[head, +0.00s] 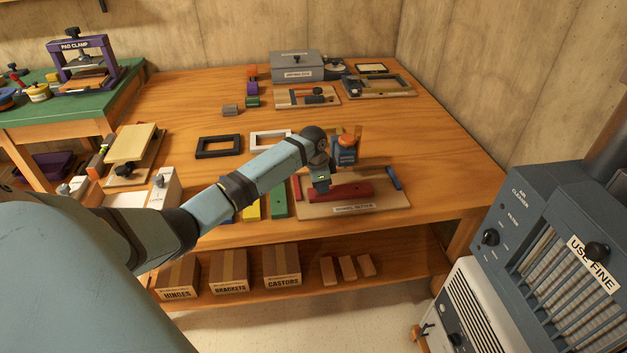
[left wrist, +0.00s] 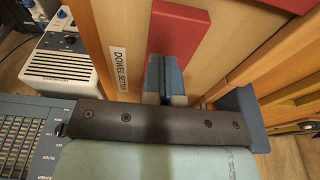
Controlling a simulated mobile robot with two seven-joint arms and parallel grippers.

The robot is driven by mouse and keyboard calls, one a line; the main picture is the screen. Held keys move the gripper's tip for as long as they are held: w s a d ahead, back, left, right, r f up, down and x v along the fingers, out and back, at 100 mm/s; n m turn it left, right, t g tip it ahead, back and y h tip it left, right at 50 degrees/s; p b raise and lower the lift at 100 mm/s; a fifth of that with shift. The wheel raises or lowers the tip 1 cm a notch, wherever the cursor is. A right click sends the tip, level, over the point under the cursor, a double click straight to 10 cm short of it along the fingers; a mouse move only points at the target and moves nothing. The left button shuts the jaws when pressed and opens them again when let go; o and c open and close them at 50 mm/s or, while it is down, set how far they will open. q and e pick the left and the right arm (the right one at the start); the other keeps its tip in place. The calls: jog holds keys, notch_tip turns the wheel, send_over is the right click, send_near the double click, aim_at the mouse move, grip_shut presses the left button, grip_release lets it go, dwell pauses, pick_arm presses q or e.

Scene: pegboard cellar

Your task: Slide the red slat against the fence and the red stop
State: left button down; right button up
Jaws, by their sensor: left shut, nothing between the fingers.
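The red slat (head: 350,191) lies flat on the wooden board of the dowel setter (head: 385,204). It also shows in the left wrist view (left wrist: 178,32). A short red bar (head: 297,188), which looks like the red stop, is at the board's left end, just left of the slat. A low wooden strip (head: 365,169) behind the slat may be the fence. My left gripper (head: 321,189) is shut and empty, pointing down at the slat's left part in the head view. In the left wrist view its fingertips (left wrist: 164,62) overlap the slat; contact is unclear. My right gripper is out of view.
A blue bar (head: 393,178) is at the board's right end. An orange-topped blue device (head: 346,146) stands behind the slat. Green (head: 278,200) and yellow strips lie left of the board. Black and white frames lie behind. The table's right side is clear.

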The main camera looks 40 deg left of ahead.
aim_at(344, 192)
pick_arm(q)
jog(key=w+d, duration=0.2)
jog(key=w+d+b, duration=0.1)
jog(key=w+d, duration=0.1)
jog(key=w, duration=0.1)
jog(key=shift+d, duration=0.15)
jog(key=shift+f, duration=0.55)
jog(key=shift+s+f, duration=0.1)
jog(key=shift+f, duration=0.2)
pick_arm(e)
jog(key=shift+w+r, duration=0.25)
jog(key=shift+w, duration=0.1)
